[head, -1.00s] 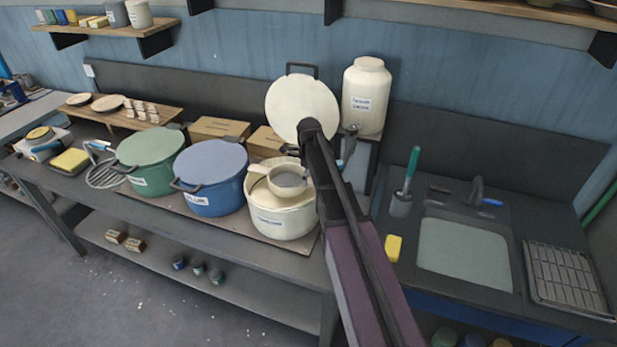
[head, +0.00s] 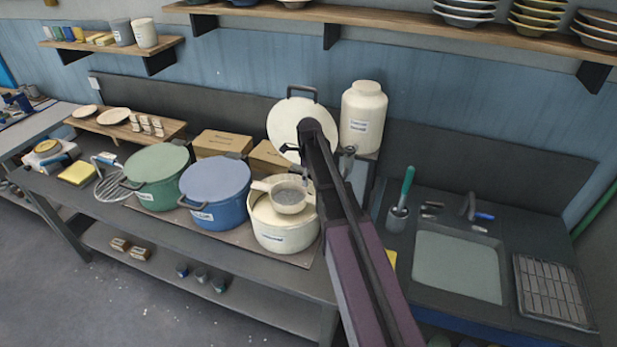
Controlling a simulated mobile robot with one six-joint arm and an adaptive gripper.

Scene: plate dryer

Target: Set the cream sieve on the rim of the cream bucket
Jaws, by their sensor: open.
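The cream sieve (head: 288,198), with a grey mesh and a stubby handle to the left, shows over the top of the cream bucket (head: 284,236). Its bowl overlaps the bucket's opening in the picture. I cannot tell whether it rests on the rim or is a little above it. The bucket stands upright on the bench, its label facing front. My gripper (head: 298,152) is open, above and behind the sieve in the picture, in front of a round cream lid (head: 285,119). My arm hides part of the bucket's right side.
A blue pot (head: 215,192) and a green pot (head: 156,176) stand left of the bucket. A cream canister (head: 363,118) stands behind right. A sink (head: 458,266) and drying rack (head: 552,290) lie to the right. Cardboard boxes (head: 222,144) sit behind the pots.

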